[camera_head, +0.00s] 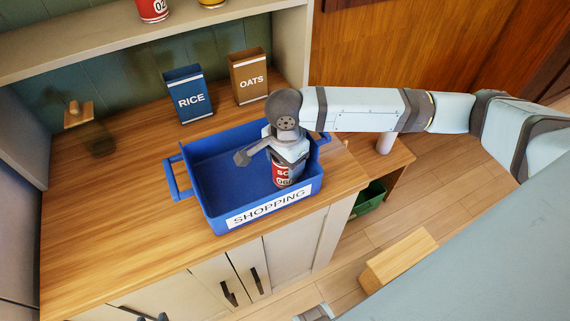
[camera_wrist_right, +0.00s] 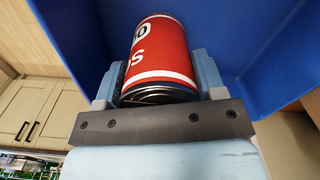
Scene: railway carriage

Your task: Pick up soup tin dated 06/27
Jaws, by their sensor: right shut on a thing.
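A red soup tin (camera_head: 282,176) with white bands is at the right end of the blue shopping basket (camera_head: 200,210). Only part of its label shows, and its full date cannot be read. My right gripper (camera_head: 284,163) reaches down into the basket and is shut on the tin. In the right wrist view the tin (camera_wrist_right: 163,50) sits between the two fingers of the gripper (camera_wrist_right: 158,82), with the blue basket wall (camera_wrist_right: 265,60) behind. I cannot tell whether the tin touches the basket floor.
The basket stands on a wooden counter (camera_head: 100,215). Behind it are a blue rice box (camera_head: 188,95) and a brown oats box (camera_head: 249,77). A glass jar (camera_head: 98,138) stands left. A shelf above holds another red tin (camera_head: 152,8). A green crate (camera_head: 369,198) is below, right.

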